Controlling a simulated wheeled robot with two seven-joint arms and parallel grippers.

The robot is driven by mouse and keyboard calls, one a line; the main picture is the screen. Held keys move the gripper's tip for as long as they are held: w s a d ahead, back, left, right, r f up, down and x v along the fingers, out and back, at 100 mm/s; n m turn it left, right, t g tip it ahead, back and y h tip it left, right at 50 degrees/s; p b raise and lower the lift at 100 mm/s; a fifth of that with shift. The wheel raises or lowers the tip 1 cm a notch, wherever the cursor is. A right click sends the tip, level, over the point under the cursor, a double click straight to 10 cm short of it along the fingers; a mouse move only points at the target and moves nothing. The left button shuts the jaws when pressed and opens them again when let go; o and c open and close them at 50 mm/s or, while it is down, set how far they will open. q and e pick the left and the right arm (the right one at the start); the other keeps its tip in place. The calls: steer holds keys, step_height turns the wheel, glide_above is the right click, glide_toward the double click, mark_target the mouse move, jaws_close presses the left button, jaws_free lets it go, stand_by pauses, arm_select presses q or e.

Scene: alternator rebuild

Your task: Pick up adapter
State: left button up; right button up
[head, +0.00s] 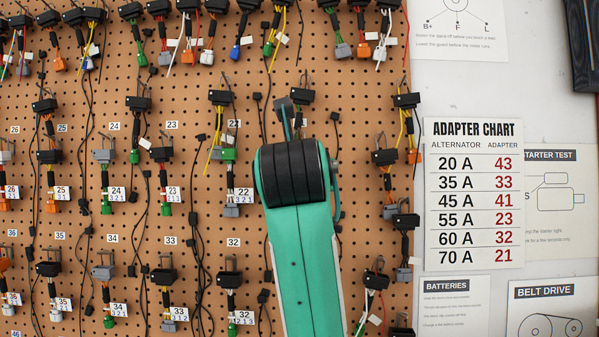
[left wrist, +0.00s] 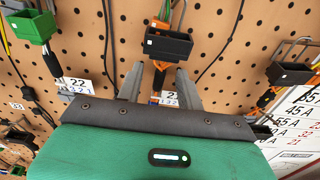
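In the left wrist view, one adapter (left wrist: 168,46) with a black block and orange wires hangs straight ahead. Its numbered tag (left wrist: 171,99) is partly covered, and only a "2" reads clearly. My left gripper (left wrist: 158,77) is open, with one grey finger on each side of this adapter's lower wires; contact cannot be told. My right gripper is in neither view.
An adapter chart (head: 474,190) and posters hang on the white wall at right. In the left wrist view, an adapter with a green block (left wrist: 32,26) hangs at left and one with a black block (left wrist: 290,73) at right. Loose black cables hang between them.

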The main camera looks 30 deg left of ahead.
arm_select(q)
steer(key=shift+c, duration=0.3)
jaws_close()
steer(key=shift+r, duration=0.1)
